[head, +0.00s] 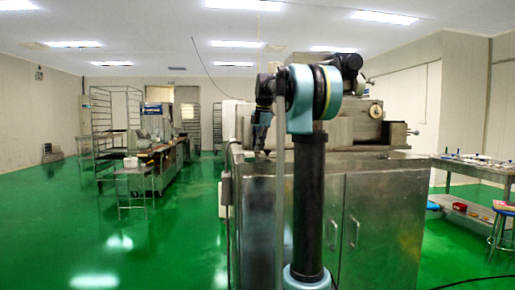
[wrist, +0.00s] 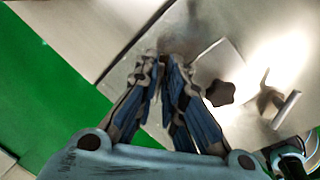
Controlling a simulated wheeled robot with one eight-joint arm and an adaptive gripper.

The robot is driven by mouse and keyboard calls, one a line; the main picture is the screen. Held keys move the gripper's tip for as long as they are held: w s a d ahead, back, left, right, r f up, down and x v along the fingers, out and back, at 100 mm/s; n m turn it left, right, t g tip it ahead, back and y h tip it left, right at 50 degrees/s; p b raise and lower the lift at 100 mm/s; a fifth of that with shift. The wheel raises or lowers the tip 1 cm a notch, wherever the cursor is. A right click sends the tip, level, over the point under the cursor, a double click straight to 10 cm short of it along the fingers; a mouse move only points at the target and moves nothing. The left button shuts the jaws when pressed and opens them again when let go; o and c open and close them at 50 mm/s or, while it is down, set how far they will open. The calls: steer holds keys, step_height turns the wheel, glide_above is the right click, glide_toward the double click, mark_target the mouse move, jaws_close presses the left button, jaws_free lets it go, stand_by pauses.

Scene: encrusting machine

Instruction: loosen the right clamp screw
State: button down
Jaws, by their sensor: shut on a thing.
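My gripper (wrist: 166,62) points down at a flat metal surface of the machine, with its two fingers close together. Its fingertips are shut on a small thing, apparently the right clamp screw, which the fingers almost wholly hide. A dark star-shaped knob (wrist: 220,93) shows just right of the fingers, apart from them. In the head view my gripper (head: 258,148) hangs at the left end of the encrusting machine's top (head: 345,135), partly behind my arm; the screw cannot be made out there.
A short metal rod (wrist: 286,110) stands right of the star knob, near a strong glare. The steel cabinet (head: 385,230) stands below the machine. A side table (head: 470,163) with small items is at the right. Green floor (head: 120,235) is open at the left.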

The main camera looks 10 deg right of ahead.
steer(key=shift+w+n, duration=0.25)
steer(key=shift+n, duration=0.35)
steer(key=shift+a, duration=0.1)
steer(key=c, duration=1.8)
jaws_free()
steer(key=shift+w+f, duration=0.1)
steer(key=r, duration=0.4)
steer(key=s+d+r, duration=0.1)
steer(key=r, duration=0.2)
steer(key=s+r, duration=0.1)
steer(key=r, duration=0.3)
steer(key=shift+d+r, duration=0.25)
steer(key=shift+r, duration=0.1)
